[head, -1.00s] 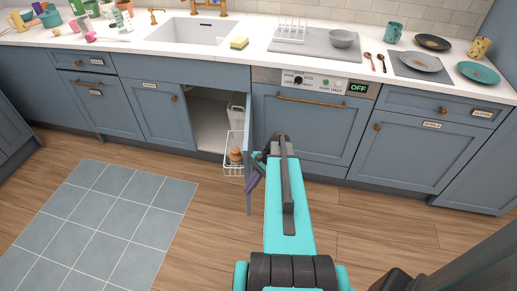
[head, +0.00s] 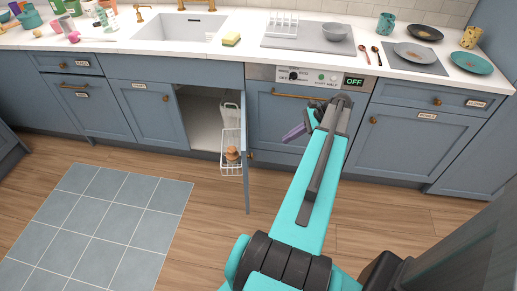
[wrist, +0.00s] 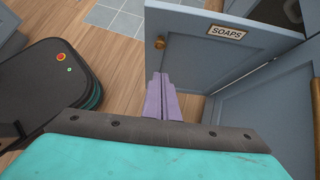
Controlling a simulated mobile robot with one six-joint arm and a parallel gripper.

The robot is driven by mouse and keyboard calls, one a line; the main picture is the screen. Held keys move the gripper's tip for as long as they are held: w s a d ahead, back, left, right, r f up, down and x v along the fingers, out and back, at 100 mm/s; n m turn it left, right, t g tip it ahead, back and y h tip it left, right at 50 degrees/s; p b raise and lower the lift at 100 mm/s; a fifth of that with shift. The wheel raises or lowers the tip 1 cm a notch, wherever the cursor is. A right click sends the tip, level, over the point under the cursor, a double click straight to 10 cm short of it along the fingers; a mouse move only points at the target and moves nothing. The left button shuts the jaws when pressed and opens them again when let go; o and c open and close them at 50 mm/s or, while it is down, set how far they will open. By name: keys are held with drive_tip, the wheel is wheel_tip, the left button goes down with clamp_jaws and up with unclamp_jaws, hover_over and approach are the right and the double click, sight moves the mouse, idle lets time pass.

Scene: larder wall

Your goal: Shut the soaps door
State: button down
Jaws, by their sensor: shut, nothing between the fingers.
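The soaps door (head: 246,165) stands wide open below the sink, seen nearly edge-on in the head view. In the wrist view its outer face (wrist: 205,52) shows, with a SOAPS label (wrist: 227,32) and a round brass knob (wrist: 160,42). My gripper (head: 294,133) is to the right of the door, in front of the dishwasher. In the wrist view its purple fingers (wrist: 161,95) are together and empty, pointing toward the door below the knob. I cannot tell whether they touch it.
The dishwasher (head: 275,115) is shut, close behind my gripper. A grey tiled mat (head: 95,225) lies on the floor; the floor left of the door is clear.

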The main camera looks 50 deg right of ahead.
drive_tip(key=shift+w+a, duration=0.1)
drive_tip(key=w+a+r+p+x, duration=0.1)
drive_tip(key=r+p+x, duration=0.1)
drive_tip(key=x, duration=1.1)
drive_tip(key=shift+w+a, duration=0.2)
drive_tip(key=shift+w, duration=0.05)
idle(0.5)
drive_tip(key=shift+a+r, duration=0.1)
drive_tip(key=shift+a, duration=0.05)
